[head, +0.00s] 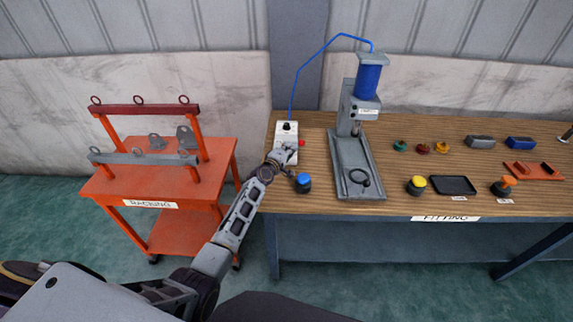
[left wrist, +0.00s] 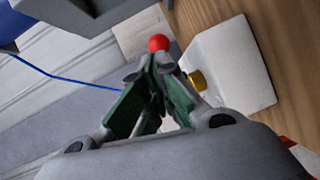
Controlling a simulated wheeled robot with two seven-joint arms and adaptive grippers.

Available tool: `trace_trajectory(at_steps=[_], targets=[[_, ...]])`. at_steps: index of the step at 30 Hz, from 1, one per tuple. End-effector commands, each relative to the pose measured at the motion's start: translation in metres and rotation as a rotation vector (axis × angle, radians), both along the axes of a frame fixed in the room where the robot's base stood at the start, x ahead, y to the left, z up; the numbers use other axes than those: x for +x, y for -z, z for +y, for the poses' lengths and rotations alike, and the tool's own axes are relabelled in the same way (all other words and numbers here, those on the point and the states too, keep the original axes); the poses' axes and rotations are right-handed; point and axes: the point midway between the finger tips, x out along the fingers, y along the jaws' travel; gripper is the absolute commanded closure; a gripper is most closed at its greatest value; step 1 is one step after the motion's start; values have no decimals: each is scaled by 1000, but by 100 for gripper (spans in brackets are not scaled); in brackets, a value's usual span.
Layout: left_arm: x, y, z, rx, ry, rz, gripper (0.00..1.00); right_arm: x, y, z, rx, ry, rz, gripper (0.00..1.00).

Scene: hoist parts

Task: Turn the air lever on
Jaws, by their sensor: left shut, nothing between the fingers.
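The air lever shows as a red ball knob (head: 302,143) on the right side of a white valve box (head: 287,128) at the left end of the wooden bench. My left gripper (head: 285,153) is at the front of this box, just left of the knob. In the left wrist view, the red knob (left wrist: 158,43) shows just past the tips of my shut, empty left gripper (left wrist: 155,68). I cannot tell whether they touch. A brass part (left wrist: 197,80) joins the white box (left wrist: 238,65); the lever's stem is hidden. My right gripper is out of view.
A blue-topped knob (head: 303,182) stands close to the gripper, near the bench's (head: 390,206) front edge. A grey press (head: 350,150) is right of the box, with a blue hose (head: 320,52) above. An orange racking cart (head: 220,160) stands left.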

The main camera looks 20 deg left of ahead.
Motion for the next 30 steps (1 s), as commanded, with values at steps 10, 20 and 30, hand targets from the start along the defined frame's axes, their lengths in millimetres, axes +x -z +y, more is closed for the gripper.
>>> trace_trajectory(at_steps=[10,20,30], targets=[[-13,-2,-5,-1,1,0,100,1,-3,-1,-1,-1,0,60],[-34,-5,-11,-1,1,0,100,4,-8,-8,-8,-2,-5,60],[-62,-8,-20,-3,0,1,100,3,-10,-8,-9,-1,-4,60]])
